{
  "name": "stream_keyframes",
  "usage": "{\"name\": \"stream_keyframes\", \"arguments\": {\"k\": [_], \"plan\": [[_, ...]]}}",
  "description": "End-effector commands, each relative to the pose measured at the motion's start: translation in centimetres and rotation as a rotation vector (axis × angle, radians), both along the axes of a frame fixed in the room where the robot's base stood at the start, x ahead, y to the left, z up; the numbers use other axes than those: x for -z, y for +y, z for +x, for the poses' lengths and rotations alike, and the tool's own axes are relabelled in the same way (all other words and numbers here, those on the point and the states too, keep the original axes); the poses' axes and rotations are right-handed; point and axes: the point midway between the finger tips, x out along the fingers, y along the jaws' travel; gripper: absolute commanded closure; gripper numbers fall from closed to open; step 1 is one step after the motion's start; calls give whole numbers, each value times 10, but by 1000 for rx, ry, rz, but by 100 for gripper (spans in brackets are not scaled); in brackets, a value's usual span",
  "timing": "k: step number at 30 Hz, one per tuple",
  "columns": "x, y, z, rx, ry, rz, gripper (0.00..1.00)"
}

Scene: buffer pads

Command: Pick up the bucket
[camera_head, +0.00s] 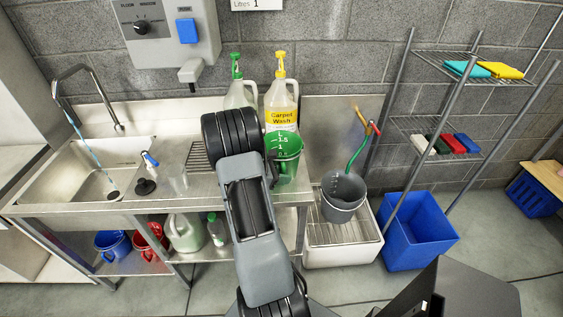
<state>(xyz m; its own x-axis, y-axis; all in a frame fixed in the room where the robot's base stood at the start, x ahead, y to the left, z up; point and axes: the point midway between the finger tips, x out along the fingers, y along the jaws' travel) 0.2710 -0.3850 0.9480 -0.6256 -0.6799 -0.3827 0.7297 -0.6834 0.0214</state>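A grey bucket (344,193) sits in the white basin (343,252) right of the steel sink unit. It stands upright, open top up, below a green hose. A blue bucket (113,245) and a red bucket (151,241) stand on the shelf under the sink. My arm reaches up the middle of the view, left of the grey bucket and apart from it in the picture. I cannot make out my gripper or its fingers; the arm links appear to hide them. A small dark part shows beside the green jug (287,150), too unclear to name.
A white jug (280,104) and another with a green pump (238,95) stand at the counter's back. A large blue bin (416,235) stands right of the basin, under a wire rack (465,65) with coloured cloths. Bare floor lies in front of the basin.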

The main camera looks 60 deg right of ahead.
Motion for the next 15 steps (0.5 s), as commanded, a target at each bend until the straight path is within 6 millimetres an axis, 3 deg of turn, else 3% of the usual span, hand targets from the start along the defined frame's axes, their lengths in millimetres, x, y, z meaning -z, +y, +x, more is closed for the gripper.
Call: {"name": "stream_keyframes", "arguments": {"k": [5, 13, 15], "plan": [[0, 0, 0, 0, 0, 0, 72], [0, 0, 0, 0, 0, 0, 98], [0, 0, 0, 0, 0, 0, 100]]}}
